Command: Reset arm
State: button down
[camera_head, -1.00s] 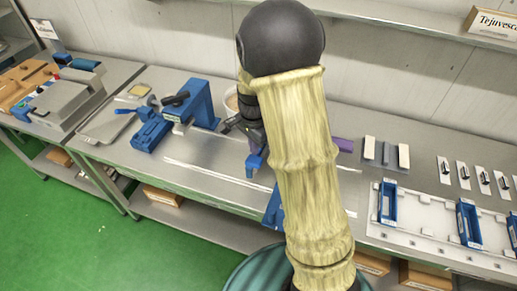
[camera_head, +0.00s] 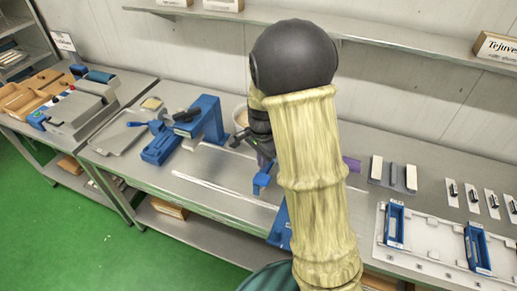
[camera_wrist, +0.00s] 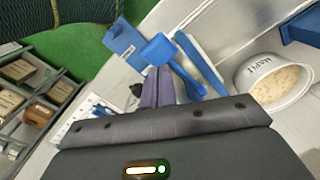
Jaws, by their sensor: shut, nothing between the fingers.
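My gripper (camera_head: 264,160) is low over the middle of the steel table, partly hidden behind my arm in the head view. In the wrist view its two purple-grey fingers (camera_wrist: 158,75) are together, with nothing between them. A blue fixture with a knob (camera_wrist: 159,49) shows just beyond the fingertips; I cannot tell whether they touch. Its blue knob part also shows in the head view (camera_head: 262,180), below the gripper. A white bowl with pale pieces (camera_wrist: 275,82) stands to the right in the wrist view, and behind the gripper in the head view (camera_head: 240,115).
A blue press (camera_head: 207,118) stands left of the gripper. A white tray with blue frames (camera_head: 440,248) and several small cards (camera_head: 472,195) lie at right. A purple piece (camera_head: 352,164) is beside my arm. A shelf (camera_head: 400,42) runs above the back.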

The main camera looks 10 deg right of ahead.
jog(key=s+f+n+t+b, duration=0.2)
jog(key=s+n+b, duration=0.6)
jog(key=s+n, duration=0.5)
jog(key=shift+s+f+t, duration=0.3)
jog(key=shift+s+f, duration=0.2)
jog(key=shift+s, duration=0.2)
